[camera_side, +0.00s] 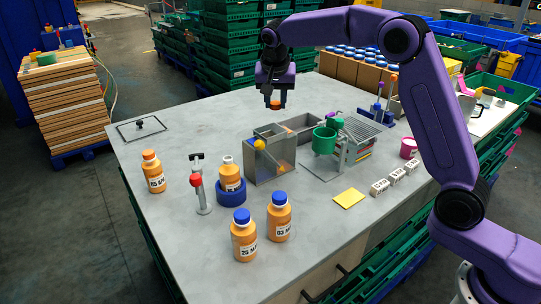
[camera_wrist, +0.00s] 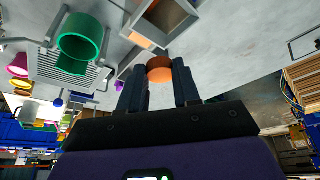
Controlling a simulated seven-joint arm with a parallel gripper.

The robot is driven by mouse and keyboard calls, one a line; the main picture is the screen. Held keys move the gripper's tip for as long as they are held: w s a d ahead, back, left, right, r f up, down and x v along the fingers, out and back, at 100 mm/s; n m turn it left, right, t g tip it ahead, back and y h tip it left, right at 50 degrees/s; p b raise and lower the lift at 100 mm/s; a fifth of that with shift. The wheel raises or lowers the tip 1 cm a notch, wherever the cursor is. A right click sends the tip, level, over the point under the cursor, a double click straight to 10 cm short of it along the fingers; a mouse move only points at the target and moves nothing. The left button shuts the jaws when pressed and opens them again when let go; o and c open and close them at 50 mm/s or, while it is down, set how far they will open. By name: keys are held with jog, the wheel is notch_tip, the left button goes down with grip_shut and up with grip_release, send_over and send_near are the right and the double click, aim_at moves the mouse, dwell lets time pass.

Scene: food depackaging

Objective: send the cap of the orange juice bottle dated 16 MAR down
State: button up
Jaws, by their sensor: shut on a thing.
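My gripper (camera_side: 274,98) is shut on an orange cap (camera_side: 275,105), held high above the back of the grey table (camera_side: 185,125). The cap also shows between the fingers in the wrist view (camera_wrist: 158,66). An orange juice bottle (camera_side: 231,183) stands in a blue round holder (camera_side: 231,197); its label is partly hidden and I cannot read its full date. Its top looks pale and orange, too small to tell if capped. A grey box with a clear front (camera_side: 270,160) stands right of it, below my gripper, with an open grey tray (camera_side: 305,122) behind.
An orange-capped bottle (camera_side: 153,172) stands at left. Two blue-capped bottles (camera_side: 243,236) (camera_side: 279,217) stand in front. A red-topped stand (camera_side: 201,195) is beside the holder. A green cup (camera_side: 324,141) is on a stand at right. The back-left tabletop is mostly clear.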

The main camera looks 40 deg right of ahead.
jog(key=shift+f, duration=2.95)
jog(key=o, duration=1.1)
jog(key=shift+r, duration=0.1)
jog(key=v, duration=1.7)
jog(key=shift+r, duration=0.15)
jog(key=shift+a, duration=0.1)
